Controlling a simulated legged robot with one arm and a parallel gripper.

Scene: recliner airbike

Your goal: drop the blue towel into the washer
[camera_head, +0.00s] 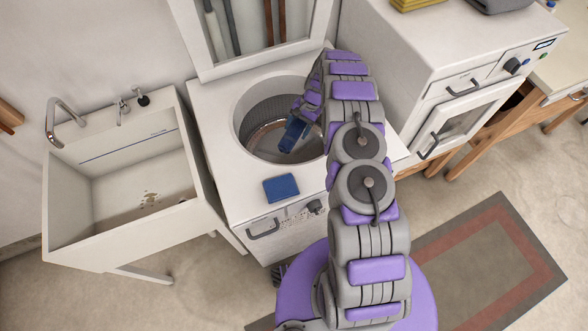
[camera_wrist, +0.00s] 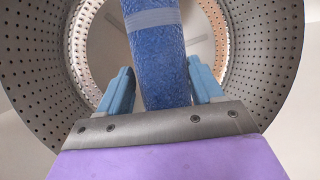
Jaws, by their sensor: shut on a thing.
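The washer (camera_head: 222,165) is a white top-loader with its lid raised and its round perforated drum open. The drum wall also fills the wrist view (camera_wrist: 265,50). My gripper (camera_head: 291,136) reaches into the drum opening from the right. In the wrist view a blue textured towel (camera_wrist: 160,70) with a paler band stands between my two blue fingers, and my gripper is shut on it. The towel's lower end is hidden behind the grey gripper body. A second blue folded cloth (camera_head: 281,188) lies flat on the washer's front top edge.
A white sink (camera_head: 70,205) with a tap stands left of the washer. A white appliance (camera_head: 400,50) with a glass door stands to the right, with yellow and grey items on top. A bordered rug (camera_head: 480,265) lies on the floor at the lower right.

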